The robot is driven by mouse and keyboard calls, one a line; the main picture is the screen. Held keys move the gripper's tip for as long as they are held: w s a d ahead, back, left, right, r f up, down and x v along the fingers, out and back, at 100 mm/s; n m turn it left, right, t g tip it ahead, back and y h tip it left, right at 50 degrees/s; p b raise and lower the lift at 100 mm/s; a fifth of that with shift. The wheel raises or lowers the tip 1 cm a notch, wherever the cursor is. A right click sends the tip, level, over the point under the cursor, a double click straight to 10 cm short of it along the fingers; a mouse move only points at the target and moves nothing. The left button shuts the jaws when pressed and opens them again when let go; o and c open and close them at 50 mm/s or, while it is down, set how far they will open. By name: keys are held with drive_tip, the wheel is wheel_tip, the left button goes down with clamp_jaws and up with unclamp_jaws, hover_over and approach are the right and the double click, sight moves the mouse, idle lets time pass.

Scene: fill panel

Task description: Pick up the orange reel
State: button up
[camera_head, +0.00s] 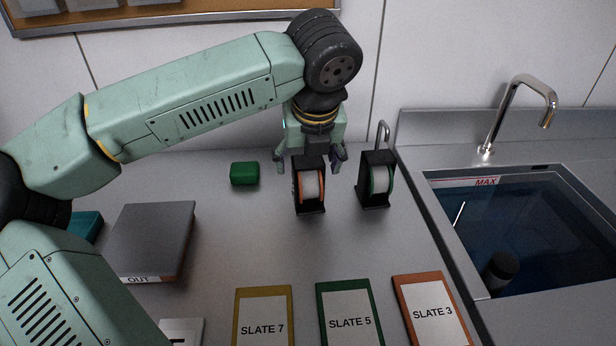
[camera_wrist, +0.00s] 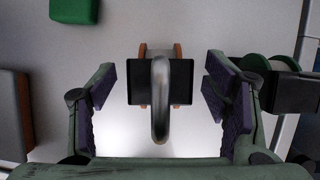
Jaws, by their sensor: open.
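The orange reel (camera_head: 308,187) has orange flanges around a pale core and stands upright in a black holder on the grey counter. In the wrist view, the reel (camera_wrist: 142,50) shows behind its holder's black top plate (camera_wrist: 179,82), with a metal loop handle (camera_wrist: 160,100) standing up toward the camera. My gripper (camera_head: 311,165) is over the orange reel, its fingers on either side. In the wrist view my gripper (camera_wrist: 163,95) is open, with clear gaps between both purple pads and the handle and holder. The pads touch nothing.
A green reel in a black holder (camera_head: 377,180) stands close on the right. A green block (camera_head: 244,174) lies to the left. SLATE 7 (camera_head: 263,318), SLATE 5 (camera_head: 349,315) and SLATE 3 (camera_head: 432,310) lie in front. A grey OUT box (camera_head: 152,235) is left; a water-filled sink (camera_head: 530,235) is right.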

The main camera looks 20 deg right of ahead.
drive_tip(key=shift+c, duration=0.4)
clamp_jaws()
idle(0.6)
